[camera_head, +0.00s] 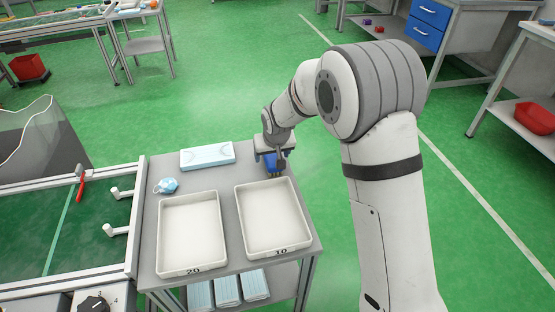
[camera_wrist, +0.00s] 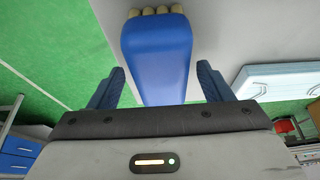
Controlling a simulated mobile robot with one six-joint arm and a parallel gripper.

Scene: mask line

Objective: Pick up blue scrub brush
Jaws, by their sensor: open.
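The blue scrub brush (camera_wrist: 157,50) fills the upper middle of the wrist view, with a row of pale bristle tufts at its far end. My gripper (camera_wrist: 160,82) is open, with one blue finger on each side of the brush and visible gaps between fingers and brush. In the head view my gripper (camera_head: 272,172) is low at the back right of the grey table, and the blue brush (camera_head: 268,160) is partly hidden by it. I cannot tell from these views whether the brush touches the table.
Two white trays, marked 20 (camera_head: 192,270) and 10 (camera_head: 281,250), stand in front of my gripper. A light blue box (camera_head: 207,156) and a crumpled blue item (camera_head: 166,186) lie to the left. A conveyor (camera_head: 90,230) with a red-handled tool (camera_head: 80,184) adjoins the table.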

